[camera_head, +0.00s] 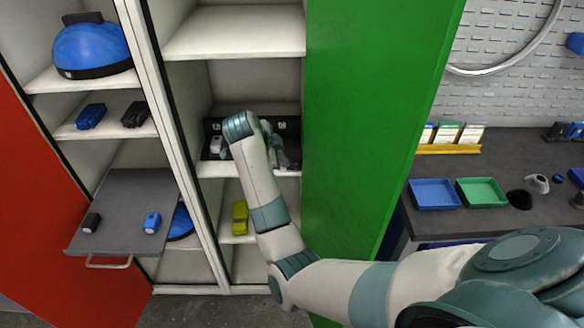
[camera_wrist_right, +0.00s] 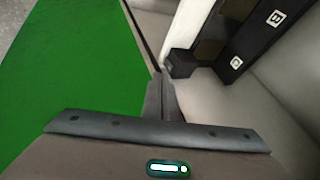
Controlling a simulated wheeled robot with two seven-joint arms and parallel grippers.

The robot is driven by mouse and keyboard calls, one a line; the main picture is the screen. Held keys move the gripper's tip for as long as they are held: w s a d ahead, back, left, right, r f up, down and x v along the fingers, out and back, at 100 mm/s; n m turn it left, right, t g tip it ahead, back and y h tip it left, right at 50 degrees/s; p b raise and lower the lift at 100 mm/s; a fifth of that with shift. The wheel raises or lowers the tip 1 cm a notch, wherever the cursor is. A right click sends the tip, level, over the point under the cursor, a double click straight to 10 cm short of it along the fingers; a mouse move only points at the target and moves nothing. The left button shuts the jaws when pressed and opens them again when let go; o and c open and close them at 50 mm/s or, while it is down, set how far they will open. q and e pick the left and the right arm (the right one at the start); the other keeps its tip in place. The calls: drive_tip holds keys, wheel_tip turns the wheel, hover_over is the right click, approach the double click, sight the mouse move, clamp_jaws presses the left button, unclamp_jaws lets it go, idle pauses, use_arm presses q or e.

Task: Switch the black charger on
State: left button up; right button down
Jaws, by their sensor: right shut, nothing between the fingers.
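A black panel with white labels (camera_head: 291,127) stands at the back of the middle shelf in the open green-doored locker. It also shows in the right wrist view (camera_wrist_right: 255,42), with two letter labels. A small black block (camera_wrist_right: 182,64), which looks like the black charger, sits at the panel's lower end in the wrist view. In the head view my right arm hides that area. My right gripper (camera_head: 280,158) is inside the compartment, partly hidden behind my forearm. In the wrist view its fingers (camera_wrist_right: 161,88) are shut and empty, just short of the black block. I cannot tell whether they touch it. No switch is clear.
The open green door (camera_head: 370,110) stands close to the right of my arm. A yellow object (camera_head: 240,217) lies on the shelf below. A grey pull-out tray (camera_head: 125,205) extends from the left locker.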

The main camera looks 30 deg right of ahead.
sight(294, 166)
drive_tip(key=shift+d+f, duration=0.1)
drive_tip(key=p+x, duration=0.4)
drive_tip(key=x, duration=0.5)
drive_tip(key=shift+d+f, duration=0.15)
drive_tip(key=shift+f, duration=0.2)
drive_tip(key=shift+w, duration=0.1)
drive_tip(key=shift+w+f+b, duration=0.1)
drive_tip(key=shift+f+b, duration=0.05)
drive_tip(key=shift+b, duration=0.15)
drive_tip(key=shift+r, duration=0.25)
drive_tip(key=shift+r+p, duration=0.4)
drive_tip(key=shift+r, duration=0.35)
